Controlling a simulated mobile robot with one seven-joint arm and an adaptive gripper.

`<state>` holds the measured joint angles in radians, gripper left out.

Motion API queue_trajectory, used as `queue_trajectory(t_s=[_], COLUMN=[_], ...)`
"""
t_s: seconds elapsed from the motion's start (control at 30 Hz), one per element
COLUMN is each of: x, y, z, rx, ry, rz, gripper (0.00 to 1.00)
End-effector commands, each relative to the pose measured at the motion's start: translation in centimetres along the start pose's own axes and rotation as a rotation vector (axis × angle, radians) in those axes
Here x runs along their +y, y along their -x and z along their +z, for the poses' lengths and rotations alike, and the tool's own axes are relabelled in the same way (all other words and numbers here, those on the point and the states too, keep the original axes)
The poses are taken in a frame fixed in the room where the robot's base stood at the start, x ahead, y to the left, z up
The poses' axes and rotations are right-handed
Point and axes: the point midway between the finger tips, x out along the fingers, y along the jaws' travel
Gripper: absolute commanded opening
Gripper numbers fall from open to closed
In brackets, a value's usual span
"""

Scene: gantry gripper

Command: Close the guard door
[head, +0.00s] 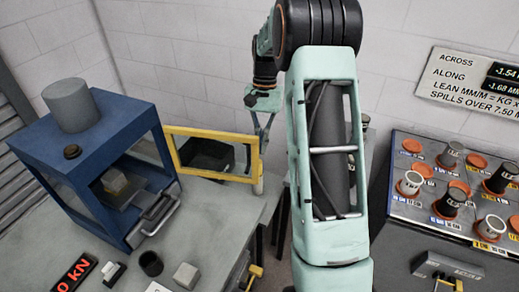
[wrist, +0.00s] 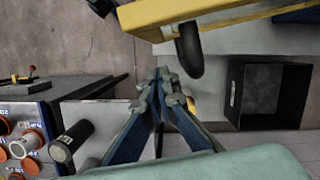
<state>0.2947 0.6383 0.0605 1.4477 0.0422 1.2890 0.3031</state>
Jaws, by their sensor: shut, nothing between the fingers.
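The guard door (head: 213,133) is a yellow frame with a clear pane. It stands open, swung out to the right from the front of a blue press frame (head: 152,110). In the wrist view the door's yellow edge (wrist: 215,12) crosses the top, with a dark rounded handle (wrist: 188,52) hanging from it. My gripper (head: 264,140) is at the door's free right end in the head view. In the wrist view my gripper (wrist: 160,80) is shut and empty, a little left of the handle. I cannot tell whether it touches the door.
A grey block (head: 115,182) sits inside the press, with a metal handle (head: 157,212) at its front. A black cup (head: 150,263) and a grey cube (head: 186,275) stand on the bench. An open black bin (wrist: 268,92) lies beyond the door. A panel of cylinders (head: 455,190) stands right.

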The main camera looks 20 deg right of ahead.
Motion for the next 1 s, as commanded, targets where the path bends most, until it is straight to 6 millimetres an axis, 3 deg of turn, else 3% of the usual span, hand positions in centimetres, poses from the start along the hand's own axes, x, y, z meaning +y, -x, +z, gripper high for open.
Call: queue_trajectory(t_s=[0.3, 1.0], x=[0.0, -0.8], y=[-0.5, -0.9], z=[2.5, 3.7], rx=[0.000, -0.001], ry=[-0.001, -0.021], rz=[0.001, -0.005], gripper=[0.00, 0.00])
